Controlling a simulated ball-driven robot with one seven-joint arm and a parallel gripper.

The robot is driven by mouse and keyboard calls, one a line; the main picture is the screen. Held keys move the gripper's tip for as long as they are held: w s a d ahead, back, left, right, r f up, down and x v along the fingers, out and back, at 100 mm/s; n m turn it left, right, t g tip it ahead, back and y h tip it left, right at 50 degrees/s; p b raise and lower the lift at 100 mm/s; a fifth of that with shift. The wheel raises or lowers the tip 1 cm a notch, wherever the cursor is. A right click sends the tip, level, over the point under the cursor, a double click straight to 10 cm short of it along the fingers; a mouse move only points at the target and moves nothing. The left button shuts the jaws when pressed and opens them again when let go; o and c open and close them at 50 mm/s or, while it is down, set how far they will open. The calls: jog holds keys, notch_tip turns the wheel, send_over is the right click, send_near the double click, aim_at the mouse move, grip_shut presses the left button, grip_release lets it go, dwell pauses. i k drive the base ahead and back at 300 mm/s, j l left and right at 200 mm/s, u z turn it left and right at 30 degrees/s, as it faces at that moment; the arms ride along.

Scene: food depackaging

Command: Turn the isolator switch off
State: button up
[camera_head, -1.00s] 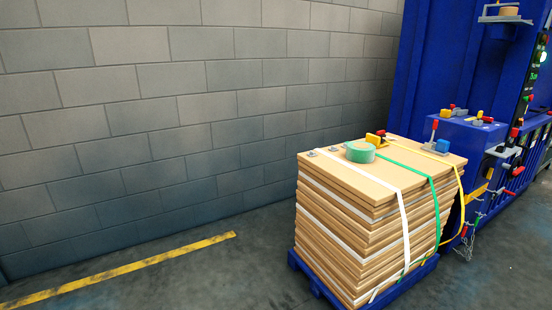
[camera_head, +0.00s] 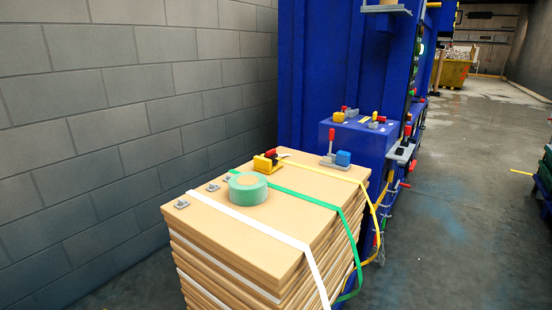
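The tall blue machine (camera_head: 335,60) stands behind the stack, to the right of the wall. A narrow dark control panel (camera_head: 413,90) with lit green parts runs down its right edge, seen at a steep angle. A small red part (camera_head: 407,131) shows low on this panel, above a grey shelf (camera_head: 401,151). I cannot tell which part is the isolator switch, or its position. My gripper is not in view.
A strapped stack of cardboard (camera_head: 240,240) stands close in front, bearing green tape (camera_head: 248,188), a yellow tool (camera_head: 267,162) and a red-handled tool (camera_head: 331,145). A block wall (camera_head: 130,110) closes the left. Open floor (camera_head: 460,210) lies right; a dark green object (camera_head: 545,185) stands at the right edge.

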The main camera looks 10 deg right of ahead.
aim_at(389, 176)
jog(key=i+l+z, duration=0.2)
jog(key=i+z, duration=0.3)
jog(key=i+l+z, duration=0.1)
jog(key=i+z, duration=0.65)
jog(key=z, duration=0.2)
jog(key=i+l+u, duration=0.15)
jog(key=i, duration=1.7)
jog(key=i+j+z, duration=0.15)
jog(key=i, duration=0.25)
jog(key=i+l, duration=0.05)
